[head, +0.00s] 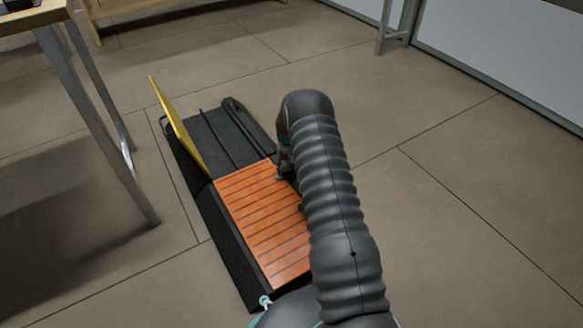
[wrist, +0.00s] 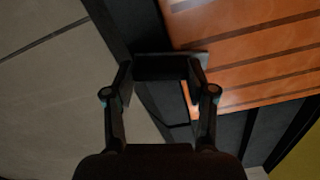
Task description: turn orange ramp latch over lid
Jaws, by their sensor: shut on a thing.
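The orange slatted ramp (head: 262,215) lies in a black frame on the floor; it also fills the upper right of the wrist view (wrist: 260,50). A yellow lid (head: 180,128) stands raised and tilted at the frame's left side, above an open black tray (head: 208,128). Its yellow also shows at the lower right of the wrist view (wrist: 302,156). My gripper (wrist: 161,72) is at the ramp's right edge, near the tray, shut on a dark block (wrist: 160,67) that looks like the latch. In the head view my arm hides most of this spot.
A table with metal legs (head: 95,115) stands on the left, close to the black frame. Tiled floor (head: 460,215) is clear on the right. A white wall panel (head: 510,50) and a metal post (head: 386,28) stand at the back right.

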